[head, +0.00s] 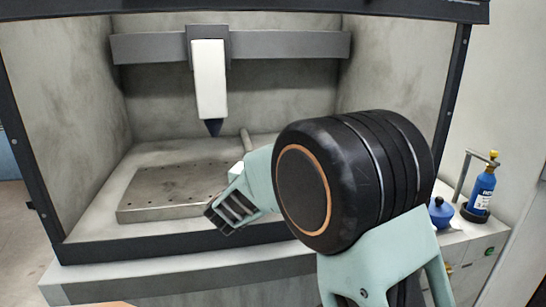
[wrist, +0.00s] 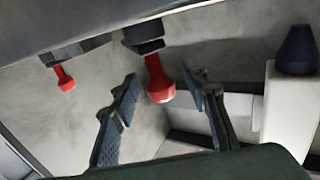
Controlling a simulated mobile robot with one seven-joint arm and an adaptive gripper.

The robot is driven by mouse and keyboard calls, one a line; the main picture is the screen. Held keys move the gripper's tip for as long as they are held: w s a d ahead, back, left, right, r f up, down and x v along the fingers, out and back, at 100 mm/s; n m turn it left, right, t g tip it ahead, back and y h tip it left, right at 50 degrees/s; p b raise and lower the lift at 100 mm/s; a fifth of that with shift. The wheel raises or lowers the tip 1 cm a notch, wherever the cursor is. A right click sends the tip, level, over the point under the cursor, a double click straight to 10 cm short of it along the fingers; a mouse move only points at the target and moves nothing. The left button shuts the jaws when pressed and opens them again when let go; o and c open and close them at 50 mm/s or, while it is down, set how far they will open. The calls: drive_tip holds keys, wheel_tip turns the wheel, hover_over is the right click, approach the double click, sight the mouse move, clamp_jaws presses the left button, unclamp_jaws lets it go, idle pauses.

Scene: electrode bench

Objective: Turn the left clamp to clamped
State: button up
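Two red clamp handles on dark mounts show in the wrist view, which appears upside down. The larger red handle (wrist: 159,85) is near the middle, and the smaller red handle (wrist: 64,79) is at the left. I cannot tell for certain which is the left clamp. My gripper (wrist: 162,82) is open and empty, its two dark fingers apart. The larger handle shows between the fingertips; whether it lies at their depth is unclear. In the head view my gripper (head: 226,214) is at the metal plate's front right, and no clamp shows there.
A perforated metal plate (head: 160,189) lies inside the walled enclosure. A white tool head (head: 209,80) with a dark blue tip hangs above it; it also shows in the wrist view (wrist: 282,105). A blue bottle (head: 481,189) and a blue round vessel (head: 440,211) stand outside at the right.

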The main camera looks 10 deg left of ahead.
drive_tip(key=s+a, duration=0.2)
drive_tip(key=s, duration=0.9)
drive_tip(key=shift+s+a, duration=0.2)
drive_tip(key=shift+s, duration=0.2)
drive_tip(key=shift+c, duration=0.2)
